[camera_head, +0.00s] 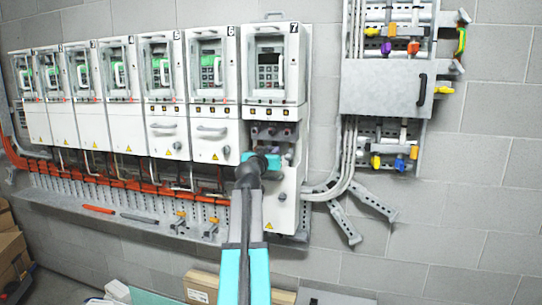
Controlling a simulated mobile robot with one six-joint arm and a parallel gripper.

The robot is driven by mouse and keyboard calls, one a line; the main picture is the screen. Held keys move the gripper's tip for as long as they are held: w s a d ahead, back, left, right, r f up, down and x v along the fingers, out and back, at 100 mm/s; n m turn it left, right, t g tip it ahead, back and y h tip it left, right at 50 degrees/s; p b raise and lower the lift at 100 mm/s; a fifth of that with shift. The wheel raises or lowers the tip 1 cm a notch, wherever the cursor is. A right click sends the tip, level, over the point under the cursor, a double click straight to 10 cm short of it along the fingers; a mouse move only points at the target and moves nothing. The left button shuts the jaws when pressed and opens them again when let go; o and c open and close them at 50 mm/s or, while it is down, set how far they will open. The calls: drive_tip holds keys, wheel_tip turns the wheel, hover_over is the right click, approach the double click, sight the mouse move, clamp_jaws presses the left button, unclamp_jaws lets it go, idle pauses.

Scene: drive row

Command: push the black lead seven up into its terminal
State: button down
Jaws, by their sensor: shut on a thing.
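The drive marked 7 (276,65) is the rightmost of the row on the wall. Below its display part is an open terminal bay, with a row of small dark terminals (283,131) along its top. My gripper (272,162) is at the left and middle of this bay, just below the terminals. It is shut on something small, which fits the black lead. The lead itself is too small and too hidden by my gripper and wrist to make out. Whether its end touches a terminal cannot be told.
Drive 6 (207,67) stands close on the left with its lower cover on. Orange cables (120,182) run under the row above a grey shelf (135,222) with tools. A grey panel box (385,88) and conduits are at the right.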

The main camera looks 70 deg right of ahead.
drive_tip(key=c, duration=1.6)
unclamp_jaws()
drive_tip(key=shift+s, duration=0.1)
drive_tip(key=shift+c, duration=0.2)
drive_tip(key=shift+a, duration=0.1)
drive_tip(key=a+b, duration=0.3)
drive_tip(key=a, duration=1)
drive_tip(key=shift+s+a+b, duration=0.3)
drive_tip(key=shift+s+b, duration=0.05)
drive_tip(key=shift+b, duration=0.05)
drive_tip(key=shift+w, duration=0.1)
